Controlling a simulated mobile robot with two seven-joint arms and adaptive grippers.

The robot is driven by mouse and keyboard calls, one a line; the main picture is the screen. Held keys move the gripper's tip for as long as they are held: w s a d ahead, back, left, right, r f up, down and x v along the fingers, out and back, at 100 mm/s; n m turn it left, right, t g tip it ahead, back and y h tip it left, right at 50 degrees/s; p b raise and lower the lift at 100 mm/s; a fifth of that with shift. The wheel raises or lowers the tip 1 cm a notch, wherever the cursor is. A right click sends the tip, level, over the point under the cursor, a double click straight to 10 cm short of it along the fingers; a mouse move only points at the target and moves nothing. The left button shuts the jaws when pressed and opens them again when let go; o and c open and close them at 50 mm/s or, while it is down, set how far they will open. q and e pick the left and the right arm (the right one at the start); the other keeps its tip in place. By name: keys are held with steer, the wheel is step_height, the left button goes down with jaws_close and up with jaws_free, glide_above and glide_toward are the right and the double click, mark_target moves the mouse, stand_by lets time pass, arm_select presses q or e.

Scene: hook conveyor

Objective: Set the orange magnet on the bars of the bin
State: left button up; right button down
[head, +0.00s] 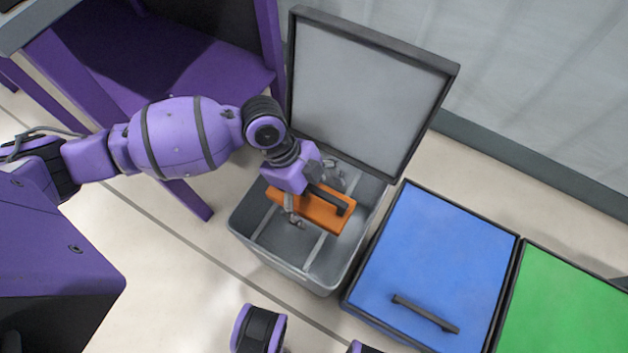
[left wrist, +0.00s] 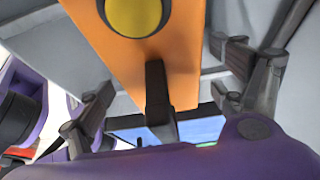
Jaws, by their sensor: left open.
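The orange magnet (head: 326,217) is a flat plate with a dark handle, lying across the open grey bin (head: 289,268) at the height of its bars (head: 314,250). It appears to rest on the bars, though the contact is partly hidden by my gripper. In the left wrist view the magnet (left wrist: 187,70) shows a yellow disc and its dark handle. My left gripper (head: 313,199) is directly over the magnet. Its fingers (left wrist: 160,92) are open, spread on either side of the handle and apart from it. My right gripper is not in view.
The bin's grey lid (head: 365,95) stands open at the back. A blue-lidded bin (head: 435,265) with a dark handle and a green-lidded bin (head: 570,310) stand to the right. A purple frame (head: 190,70) stands at the upper left.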

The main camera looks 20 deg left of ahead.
arm_select(q)
steer(key=v, duration=1.2)
